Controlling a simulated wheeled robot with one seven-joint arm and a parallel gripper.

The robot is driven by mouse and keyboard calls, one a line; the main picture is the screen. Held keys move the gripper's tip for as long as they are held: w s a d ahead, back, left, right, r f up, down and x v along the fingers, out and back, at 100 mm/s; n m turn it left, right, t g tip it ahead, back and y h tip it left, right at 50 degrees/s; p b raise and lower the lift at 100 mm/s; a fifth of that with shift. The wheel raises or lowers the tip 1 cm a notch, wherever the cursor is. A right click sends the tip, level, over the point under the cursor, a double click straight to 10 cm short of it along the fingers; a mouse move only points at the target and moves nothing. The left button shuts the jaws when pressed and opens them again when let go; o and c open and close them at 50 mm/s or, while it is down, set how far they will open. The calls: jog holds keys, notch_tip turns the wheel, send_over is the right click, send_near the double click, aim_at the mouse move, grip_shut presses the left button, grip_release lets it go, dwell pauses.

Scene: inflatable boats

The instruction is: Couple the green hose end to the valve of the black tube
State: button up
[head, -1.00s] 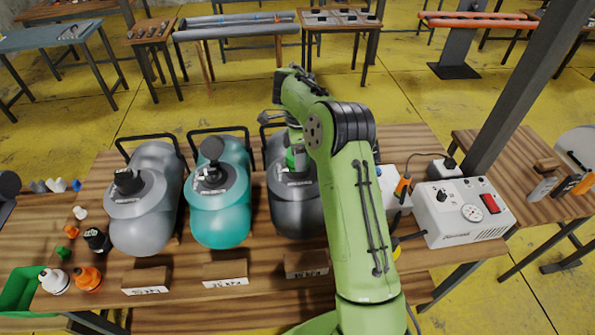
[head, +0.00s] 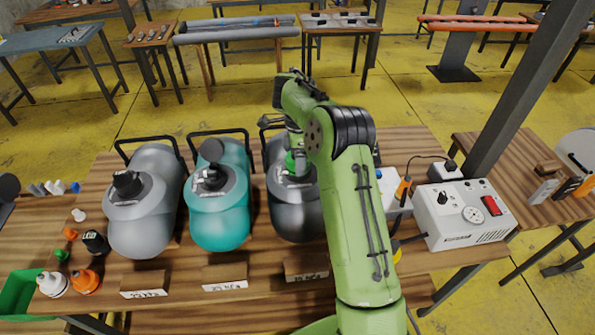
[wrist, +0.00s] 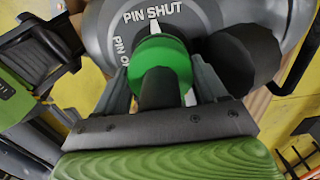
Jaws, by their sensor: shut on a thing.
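The black tube (head: 294,215) lies at the right of a row of three tubes on the wooden table, partly hidden behind my arm. My gripper (wrist: 162,80) is shut on the green hose end (wrist: 160,56), with a jaw on each side of it. The hose end sits over the valve area of the black tube, in front of the plate marked "PIN SHUT" (wrist: 155,16). It also shows as a small green patch in the head view (head: 291,162). The valve itself is hidden under the hose end, so I cannot tell whether they are joined. A dark round cap (wrist: 243,57) stands just right of the jaws.
A grey tube (head: 142,215) and a teal tube (head: 219,215) lie to the left. A white pump box (head: 463,213) with a gauge stands at the right. Loose fittings and a green bin (head: 17,291) are at the far left. Labelled wooden blocks (head: 225,274) line the front.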

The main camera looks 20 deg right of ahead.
jog(key=shift+f+b, duration=0.7)
jog(key=shift+f, duration=0.2)
dwell(0.4)
jog(key=shift+m+b, duration=0.3)
jog(key=shift+m, duration=0.3)
jog(key=shift+f+m+b, duration=0.1)
jog(key=shift+m+b, duration=0.25)
jog(key=shift+m, duration=0.55)
jog(key=shift+s+m, duration=0.1)
jog(key=shift+m, duration=0.5)
jog(key=m+b, duration=0.1)
jog(key=m, duration=0.1)
jog(key=shift+a+m, duration=0.1)
jog(key=shift+m, duration=0.8)
